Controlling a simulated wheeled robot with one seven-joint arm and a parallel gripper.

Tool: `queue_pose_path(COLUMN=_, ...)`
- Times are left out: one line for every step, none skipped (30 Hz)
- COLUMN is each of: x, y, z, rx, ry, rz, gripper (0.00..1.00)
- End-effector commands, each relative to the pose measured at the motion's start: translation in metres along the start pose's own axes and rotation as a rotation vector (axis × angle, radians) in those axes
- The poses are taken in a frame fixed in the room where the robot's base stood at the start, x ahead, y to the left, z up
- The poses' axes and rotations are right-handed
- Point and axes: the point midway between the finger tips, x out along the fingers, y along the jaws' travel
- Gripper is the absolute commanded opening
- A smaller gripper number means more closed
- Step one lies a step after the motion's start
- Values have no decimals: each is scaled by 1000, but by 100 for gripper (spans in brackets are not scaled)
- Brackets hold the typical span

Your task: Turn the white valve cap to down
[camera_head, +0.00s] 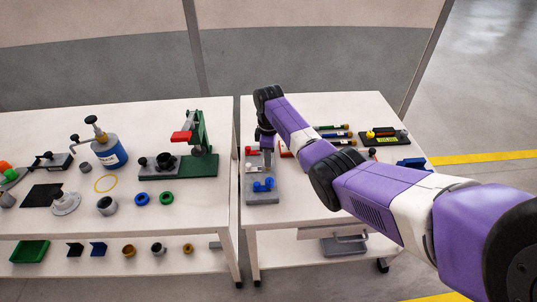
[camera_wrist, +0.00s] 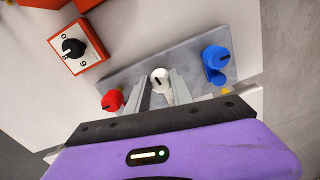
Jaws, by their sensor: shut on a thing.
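The white valve cap (camera_wrist: 160,79) is round with a dark mark and sits on a grey plate (camera_wrist: 120,78) in the wrist view, between a red cap (camera_wrist: 112,101) and a blue cap (camera_wrist: 215,60). My gripper (camera_wrist: 161,82) is shut on the white cap, one finger on each side of it. The fingers hide part of the cap and plate. In the head view my gripper (camera_head: 267,152) points down over the grey plate (camera_head: 260,198) on the right table; the white cap cannot be made out there. The blue cap (camera_head: 263,185) shows in front of it.
An orange-red box with a black numbered dial (camera_wrist: 73,48) stands beside the plate. Several tools and a black board (camera_head: 385,137) lie farther right on the table (camera_head: 310,205). A green press (camera_head: 200,150) stands on the left table, across a narrow gap.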

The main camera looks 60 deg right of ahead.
Motion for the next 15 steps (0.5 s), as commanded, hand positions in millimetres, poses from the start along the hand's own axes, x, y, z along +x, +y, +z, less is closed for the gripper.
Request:
queue_pose_path(x=-6, y=1, z=-1, rx=42, ry=2, rz=3, gripper=0)
queue_pose_path(x=-6, y=1, z=-1, rx=72, ry=3, rz=3, gripper=0)
queue_pose_path(x=-6, y=1, z=-1, rx=109, ry=3, rz=3, gripper=0)
queue_pose_path(x=-6, y=1, z=-2, rx=138, ry=3, rz=3, gripper=0)
queue_pose_path(x=-6, y=1, z=-2, rx=166, ry=3, rz=4, gripper=0)
queue_pose_path(x=-6, y=1, z=-2, rx=204, ry=3, rz=3, gripper=0)
queue_pose_path(x=-6, y=0, z=-2, rx=232, ry=3, rz=3, gripper=0)
queue_pose_path(x=-6, y=0, z=-1, rx=261, ry=3, rz=3, gripper=0)
queue_pose_path(x=-6, y=0, z=-1, rx=298, ry=2, rz=3, gripper=0)
queue_pose_path(x=-6, y=0, z=-2, rx=327, ry=3, rz=3, gripper=0)
queue_pose_path(x=-6, y=0, z=-2, rx=356, ry=3, rz=3, gripper=0)
queue_pose_path(x=-6, y=0, z=-2, rx=393, ry=4, rz=3, gripper=0)
queue_pose_path(x=-6, y=0, z=-2, rx=423, ry=4, rz=3, gripper=0)
queue_pose_path(x=-6, y=0, z=-2, rx=451, ry=4, rz=4, gripper=0)
queue_pose_path(x=-6, y=0, z=-2, rx=489, ry=5, rz=4, gripper=0)
